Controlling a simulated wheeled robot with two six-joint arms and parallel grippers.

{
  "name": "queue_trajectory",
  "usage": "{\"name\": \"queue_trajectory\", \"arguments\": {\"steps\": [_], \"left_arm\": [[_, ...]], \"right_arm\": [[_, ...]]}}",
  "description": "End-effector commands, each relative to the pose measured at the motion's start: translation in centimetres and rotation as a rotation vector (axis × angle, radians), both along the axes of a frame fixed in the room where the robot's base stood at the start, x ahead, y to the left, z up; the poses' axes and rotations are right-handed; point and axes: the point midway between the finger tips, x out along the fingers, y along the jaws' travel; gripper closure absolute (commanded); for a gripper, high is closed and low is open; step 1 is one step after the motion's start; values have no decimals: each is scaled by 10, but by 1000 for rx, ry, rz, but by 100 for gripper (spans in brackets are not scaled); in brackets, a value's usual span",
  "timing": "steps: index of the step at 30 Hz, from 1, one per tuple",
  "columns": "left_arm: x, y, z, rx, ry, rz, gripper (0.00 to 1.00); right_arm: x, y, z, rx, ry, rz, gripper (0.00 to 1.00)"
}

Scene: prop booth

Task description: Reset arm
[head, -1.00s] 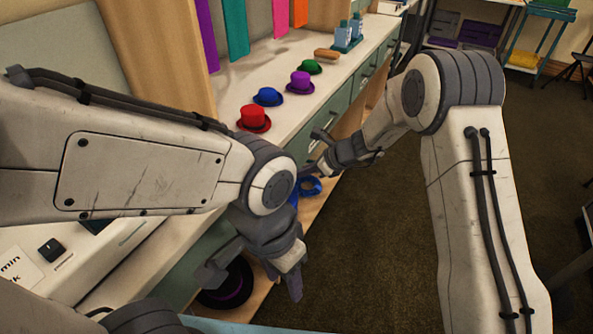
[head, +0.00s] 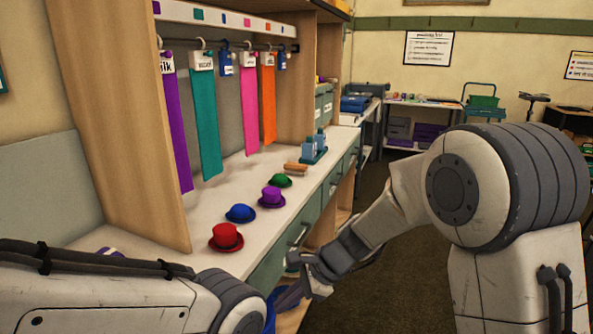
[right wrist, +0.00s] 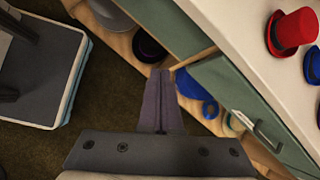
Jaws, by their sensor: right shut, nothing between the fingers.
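My right gripper (head: 284,299) is low in front of the counter's drawers in the head view, with its arm reaching in from the right. In the right wrist view its two fingers (right wrist: 161,101) lie together, shut and empty. They point toward the open lower shelf (right wrist: 125,42), and I cannot tell how far off they are. My left arm (head: 110,297) crosses the bottom left of the head view. Its gripper is outside the picture.
Red (head: 226,237), blue (head: 240,213), purple (head: 271,197) and green (head: 280,181) hats stand along the counter (head: 205,203). Ribbons hang behind them. A drawer handle (right wrist: 254,130) juts near my right gripper.

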Motion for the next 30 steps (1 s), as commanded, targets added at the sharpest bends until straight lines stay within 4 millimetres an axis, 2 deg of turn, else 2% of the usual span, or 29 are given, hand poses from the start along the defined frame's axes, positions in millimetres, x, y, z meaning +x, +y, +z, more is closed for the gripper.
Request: {"name": "queue_trajectory", "arguments": {"steps": [1, 3, 6, 9, 12, 17, 18, 19, 26, 30], "left_arm": [[0, 0, 0, 0, 0, 0, 50], [0, 0, 0, 0, 0, 0, 50], [0, 0, 0, 0, 0, 0, 50], [0, 0, 0, 0, 0, 0, 50], [0, 0, 0, 0, 0, 0, 50], [0, 0, 0, 0, 0, 0, 50], [0, 0, 7, 1, 1, 0, 50], [0, 0, 20, 1, 1, 0, 50], [0, 0, 70, -1, -1, 0, 50], [0, 0, 109, 0, 0, 0, 50]], "right_arm": [[-39, 10, 14, -53, -82, 206, 100], [-89, 11, 23, -131, -191, 502, 100], [-144, -1, 30, -221, -329, 869, 100], [-182, -19, 33, -291, -436, 1169, 100], [-208, -38, 34, -350, -528, 1428, 100], [-236, -70, 33, -436, -653, 1798, 100], [-239, -75, 40, -450, -671, 1858, 100], [-237, -74, 53, -448, -663, 1842, 100], [-236, -73, 102, -446, -657, 1831, 100], [-236, -73, 142, -446, -657, 1828, 100]]}}
